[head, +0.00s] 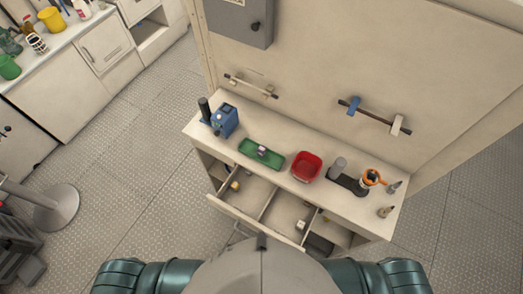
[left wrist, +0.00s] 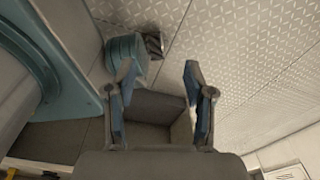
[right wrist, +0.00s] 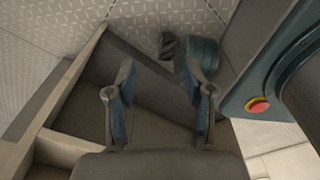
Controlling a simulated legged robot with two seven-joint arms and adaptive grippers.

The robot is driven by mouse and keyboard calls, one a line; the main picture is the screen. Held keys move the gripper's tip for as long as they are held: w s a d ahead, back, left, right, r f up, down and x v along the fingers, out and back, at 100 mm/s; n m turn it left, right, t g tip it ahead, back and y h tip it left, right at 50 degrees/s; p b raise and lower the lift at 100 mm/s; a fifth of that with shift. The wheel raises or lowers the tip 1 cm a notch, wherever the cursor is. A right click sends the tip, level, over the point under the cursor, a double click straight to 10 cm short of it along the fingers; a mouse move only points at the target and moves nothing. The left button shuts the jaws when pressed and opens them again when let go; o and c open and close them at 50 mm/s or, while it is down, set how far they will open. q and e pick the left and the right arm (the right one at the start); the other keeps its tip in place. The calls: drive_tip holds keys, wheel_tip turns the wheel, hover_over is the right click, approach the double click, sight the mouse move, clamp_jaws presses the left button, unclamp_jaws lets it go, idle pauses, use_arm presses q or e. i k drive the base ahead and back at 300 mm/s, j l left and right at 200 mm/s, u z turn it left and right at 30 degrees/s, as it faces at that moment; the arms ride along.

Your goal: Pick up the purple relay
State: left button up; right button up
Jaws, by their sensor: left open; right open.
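My left gripper (left wrist: 158,78) is open and empty in the left wrist view. My right gripper (right wrist: 158,78) is open and empty in the right wrist view. Neither gripper shows in the head view, and both are away from the tray.
An open divided drawer (head: 262,190) juts out below, holding small parts. A stanchion base (head: 54,207) stands left.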

sight(262, 150)
drive_tip(key=k+z, duration=0.2)
drive_tip(key=z, duration=0.25)
drive_tip(key=k+z, duration=0.25)
drive_tip(key=z, duration=0.15)
